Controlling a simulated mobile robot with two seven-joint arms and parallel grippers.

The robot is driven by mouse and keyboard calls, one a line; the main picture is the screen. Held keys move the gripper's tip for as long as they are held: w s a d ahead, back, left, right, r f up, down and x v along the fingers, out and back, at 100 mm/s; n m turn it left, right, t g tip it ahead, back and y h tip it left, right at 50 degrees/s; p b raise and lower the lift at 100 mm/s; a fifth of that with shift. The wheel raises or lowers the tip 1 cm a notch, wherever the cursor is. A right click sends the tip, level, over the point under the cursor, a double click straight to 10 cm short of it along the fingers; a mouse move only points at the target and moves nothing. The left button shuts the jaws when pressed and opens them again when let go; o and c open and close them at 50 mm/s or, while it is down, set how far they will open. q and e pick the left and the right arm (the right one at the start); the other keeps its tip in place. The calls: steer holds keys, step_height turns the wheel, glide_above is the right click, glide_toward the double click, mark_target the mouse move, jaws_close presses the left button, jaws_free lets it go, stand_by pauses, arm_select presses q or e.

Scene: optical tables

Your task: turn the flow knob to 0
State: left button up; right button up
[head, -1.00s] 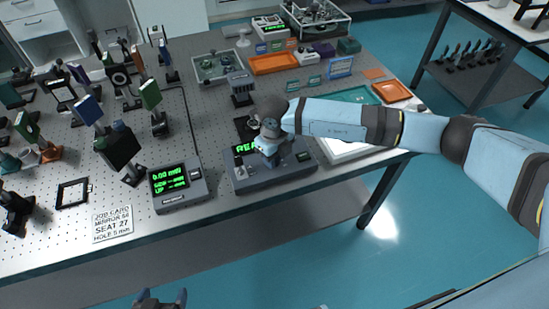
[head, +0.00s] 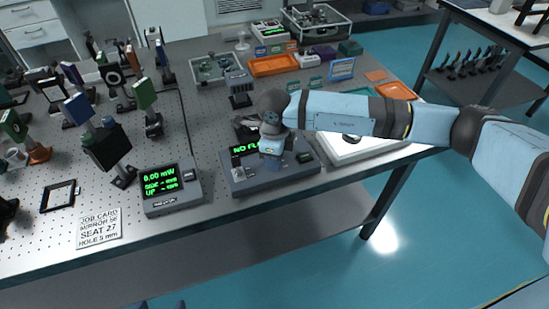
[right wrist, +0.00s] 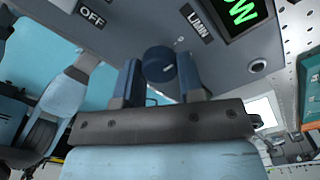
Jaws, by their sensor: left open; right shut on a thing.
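The flow unit (head: 240,184) is a grey box near the table's front edge, with a green display (head: 243,149). The display starts with "NO FL" in the head view, and its end, "OW", shows in the right wrist view (right wrist: 240,10). The dark round flow knob (right wrist: 159,64) is between the fingers of my right gripper (right wrist: 160,78), beside an "L/MIN" label. My right gripper (head: 272,154) is shut on the knob and hides it in the head view. Only the fingertips of my left gripper (head: 163,304) show at the bottom edge, open, away from the table.
A power meter (head: 172,189) reading 0.00 mW stands left of the flow unit. A job card (head: 99,228) and a black frame (head: 60,196) lie further left. Optics on posts crowd the left of the table. A white tray (head: 360,148) lies to the right.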

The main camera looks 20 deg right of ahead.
stand_by(0.3)
steer(key=o, duration=0.9)
steer(key=shift+r, duration=0.1)
step_height(320, 180, up, 14)
steer(key=shift+f+b, duration=0.15)
steer(key=shift+b, duration=0.15)
steer(key=shift+f, duration=0.1)
